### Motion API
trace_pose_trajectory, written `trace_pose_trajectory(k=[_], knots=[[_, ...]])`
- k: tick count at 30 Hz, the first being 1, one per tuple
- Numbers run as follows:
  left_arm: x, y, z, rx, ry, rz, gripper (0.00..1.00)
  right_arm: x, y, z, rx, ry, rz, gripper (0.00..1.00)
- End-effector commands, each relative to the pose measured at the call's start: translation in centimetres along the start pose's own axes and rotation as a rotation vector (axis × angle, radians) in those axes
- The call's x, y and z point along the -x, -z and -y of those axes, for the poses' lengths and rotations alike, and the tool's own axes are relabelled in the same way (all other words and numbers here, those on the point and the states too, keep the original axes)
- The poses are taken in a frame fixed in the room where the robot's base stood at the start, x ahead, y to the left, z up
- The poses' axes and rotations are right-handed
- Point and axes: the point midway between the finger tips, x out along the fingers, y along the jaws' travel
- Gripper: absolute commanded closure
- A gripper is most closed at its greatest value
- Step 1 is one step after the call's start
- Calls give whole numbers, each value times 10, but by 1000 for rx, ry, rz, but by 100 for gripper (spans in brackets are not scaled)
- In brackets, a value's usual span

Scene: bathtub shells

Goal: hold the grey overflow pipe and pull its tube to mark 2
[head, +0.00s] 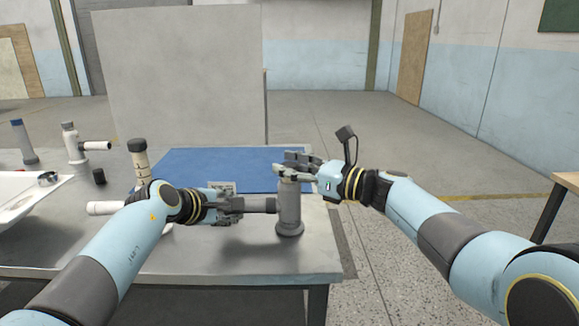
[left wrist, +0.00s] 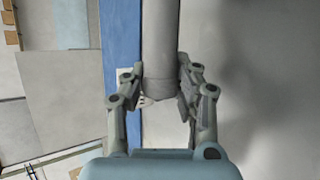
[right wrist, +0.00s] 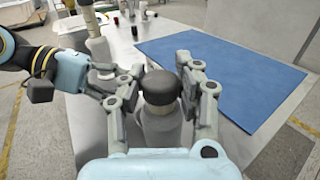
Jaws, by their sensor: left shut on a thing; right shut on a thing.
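The grey overflow pipe (head: 290,215) stands upright near the table's front right corner, its side branch (head: 262,205) pointing left. My left gripper (head: 236,207) is shut on that branch; the left wrist view shows the grey cylinder (left wrist: 160,50) between its fingers. My right gripper (head: 288,168) is shut at the top of the pipe. In the right wrist view its fingers flank the dark cap (right wrist: 160,88) on the tube's top, with the grey body (right wrist: 160,126) below. The fingers hide the cap in the head view. No mark on the grey tube is readable.
A blue mat (head: 225,165) lies behind the pipe, with a tall grey panel (head: 180,80) beyond. A white pipe with a dark cap (head: 138,160) stands behind my left arm. More pipes (head: 72,142) and a white basin (head: 25,195) are at left.

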Motion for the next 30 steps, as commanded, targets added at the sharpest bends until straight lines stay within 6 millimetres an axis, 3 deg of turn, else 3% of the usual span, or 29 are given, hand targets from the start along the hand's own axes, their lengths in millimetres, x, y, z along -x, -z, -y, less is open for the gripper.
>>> trace_pose_trajectory(k=[2,10,20,29,30], knots=[[0,0,-1,1,-2,0,100,0,0,0,0,0,0,100],[0,0,-1,1,-2,0,100,0,-1,0,0,0,0,100],[0,1,0,1,-1,-1,100,0,-39,0,1,-1,3,100],[0,1,-1,1,-2,-3,100,1,-40,0,-1,0,0,100],[0,1,-1,1,-2,-3,100,1,-40,1,-1,0,0,66]])
